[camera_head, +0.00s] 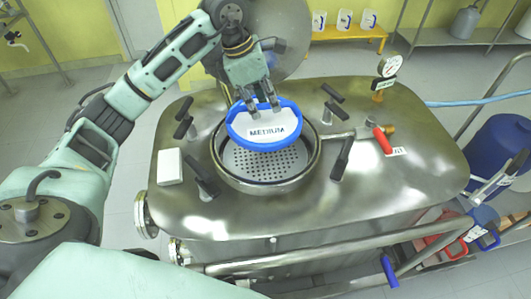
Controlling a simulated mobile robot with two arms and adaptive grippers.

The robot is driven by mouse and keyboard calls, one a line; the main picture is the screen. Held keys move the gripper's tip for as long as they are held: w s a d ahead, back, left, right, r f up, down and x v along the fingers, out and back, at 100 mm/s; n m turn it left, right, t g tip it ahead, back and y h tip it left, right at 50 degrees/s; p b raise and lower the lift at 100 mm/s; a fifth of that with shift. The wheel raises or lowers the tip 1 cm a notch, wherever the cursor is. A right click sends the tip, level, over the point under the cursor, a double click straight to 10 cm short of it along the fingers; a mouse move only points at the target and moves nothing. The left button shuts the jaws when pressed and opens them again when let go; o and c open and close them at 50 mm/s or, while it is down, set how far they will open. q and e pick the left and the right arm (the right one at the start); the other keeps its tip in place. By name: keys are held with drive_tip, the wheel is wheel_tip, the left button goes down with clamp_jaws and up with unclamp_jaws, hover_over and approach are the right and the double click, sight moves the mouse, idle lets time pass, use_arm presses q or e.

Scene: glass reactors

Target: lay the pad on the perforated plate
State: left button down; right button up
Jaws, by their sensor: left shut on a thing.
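The pad (264,128) is a white disc with a blue rim and dark lettering. My left gripper (263,106) is shut on its far edge and holds it tilted above the round opening. The perforated plate (262,163) lies inside the opening of the steel vessel, and its holes show below the pad's near edge. The far part of the plate is hidden behind the pad. I cannot tell how large the gap between pad and plate is. My right gripper is not in view.
The steel vessel top (400,165) carries several black-handled clamps around the opening. A pressure gauge (389,66), a red-handled valve (383,140) and a white block (170,166) stand on it. The open round lid (290,35) rises behind my gripper.

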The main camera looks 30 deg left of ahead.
use_arm(q)
drive_tip(key=shift+w+f, duration=0.15)
drive_tip(key=shift+f, duration=0.45)
wheel_tip(320, 180, down, 10)
drive_tip(key=shift+r+p, duration=0.15)
drive_tip(key=shift+p, duration=0.85)
drive_tip(key=shift+f+b, duration=0.6)
drive_tip(key=shift+f, duration=0.05)
drive_tip(key=shift+f, duration=0.15)
drive_tip(key=c, duration=1.7)
unclamp_jaws()
drive_tip(key=shift+c, duration=0.2)
drive_tip(key=shift+r, duration=0.2)
